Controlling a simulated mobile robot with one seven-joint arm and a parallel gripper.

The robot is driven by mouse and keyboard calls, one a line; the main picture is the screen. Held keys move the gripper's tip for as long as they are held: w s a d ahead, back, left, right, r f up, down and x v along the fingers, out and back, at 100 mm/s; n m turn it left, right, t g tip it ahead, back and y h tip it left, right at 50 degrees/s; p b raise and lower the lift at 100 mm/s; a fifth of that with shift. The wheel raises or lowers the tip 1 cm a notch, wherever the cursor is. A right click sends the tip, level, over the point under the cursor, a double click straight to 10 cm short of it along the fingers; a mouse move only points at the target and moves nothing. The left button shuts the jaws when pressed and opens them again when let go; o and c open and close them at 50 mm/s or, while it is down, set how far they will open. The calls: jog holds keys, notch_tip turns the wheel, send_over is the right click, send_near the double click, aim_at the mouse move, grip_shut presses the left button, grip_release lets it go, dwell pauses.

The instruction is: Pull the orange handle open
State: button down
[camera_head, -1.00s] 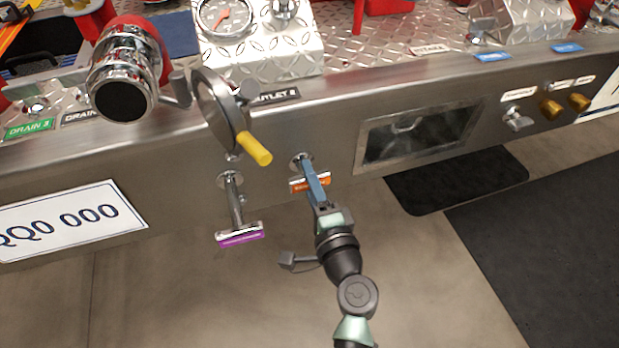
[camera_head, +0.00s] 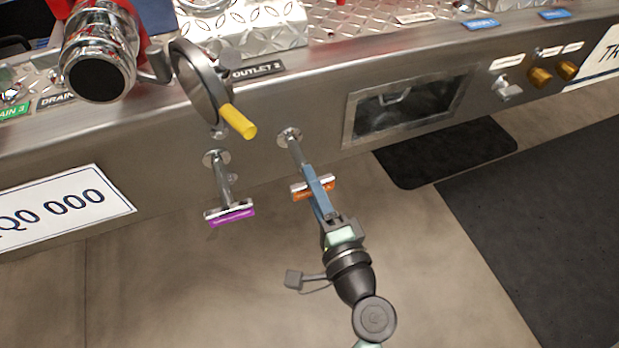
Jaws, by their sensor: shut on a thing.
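The orange handle (camera_head: 301,193) is a T-shaped pull with an orange label, on a metal rod (camera_head: 296,152) that comes out of the steel bumper panel. A good length of the rod shows between the panel and the handle. My gripper (camera_head: 315,183) reaches up from below, its blue fingers shut on the orange handle near its middle. The fingers hide part of the handle's bar and label.
A purple handle (camera_head: 230,213) stands out from the panel to the left. A yellow-gripped wheel (camera_head: 238,121) projects above it. A recessed opening (camera_head: 408,108) lies to the right. The floor (camera_head: 190,290) in front of the bumper is clear.

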jog(key=shift+s+d+f, duration=0.1)
jog(key=shift+d+f, duration=0.05)
jog(key=shift+c, duration=2.4)
grip_release()
jog(key=shift+s, duration=0.1)
jog(key=p+v, duration=0.1)
jog(key=v, duration=1.1)
jog(key=shift+s, duration=0.4)
jog(key=shift+d, duration=0.1)
